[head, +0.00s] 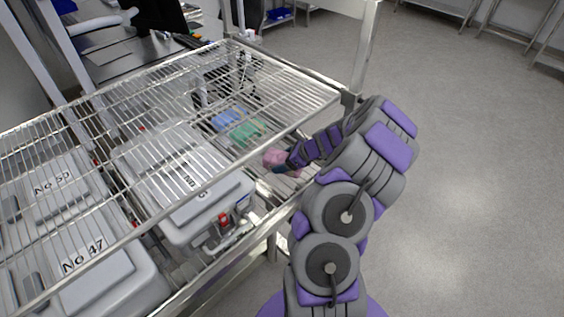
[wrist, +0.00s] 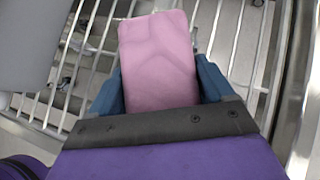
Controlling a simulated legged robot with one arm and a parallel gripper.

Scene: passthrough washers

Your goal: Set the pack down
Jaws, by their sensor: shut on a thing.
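The pack is a soft pink bundle (wrist: 158,58), seen large in the wrist view between the two blue fingers of my gripper (wrist: 160,88). My gripper is shut on it, one finger at each side. In the head view the pink pack (head: 274,158) shows at the end of my purple and grey arm, beneath the upper wire shelf and over the lower one. The wire shelf (wrist: 105,35) lies behind the pack in the wrist view. I cannot tell whether the pack touches it.
A blue pack (head: 226,119) and a green pack (head: 246,133) lie farther back on the lower shelf. A grey lidded case (head: 180,185) stands to the left. The upper wire shelf (head: 150,100) and a metal post (head: 362,55) are close to my arm.

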